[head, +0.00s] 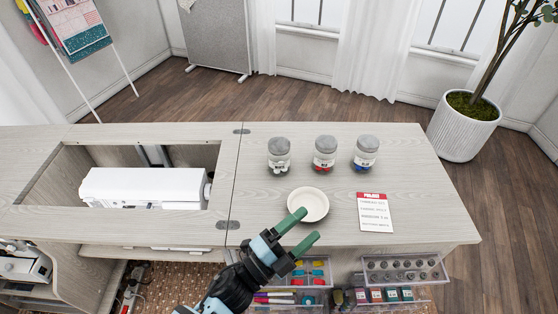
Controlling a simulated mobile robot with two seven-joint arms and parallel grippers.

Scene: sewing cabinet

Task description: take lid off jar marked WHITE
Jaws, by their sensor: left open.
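Three glass jars with grey lids stand in a row on the right half of the cabinet top (420,215). The left jar (279,165) has a grey lid (279,145) on it; its contents look dark or green. The middle jar (325,163) holds red pieces and the right jar (366,161) blue and red ones. The labels are too small to read, so I cannot tell which is marked WHITE. My left gripper (308,226) is open and empty, in front of the jars and by a white bowl (318,205). My right gripper is not in view.
A red-and-white card (374,212) lies right of the bowl. A white sewing machine (145,188) sits in the cabinet's left opening. Open clear drawers (404,270) with spools and small items stick out at the front. The top right of the jars is clear.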

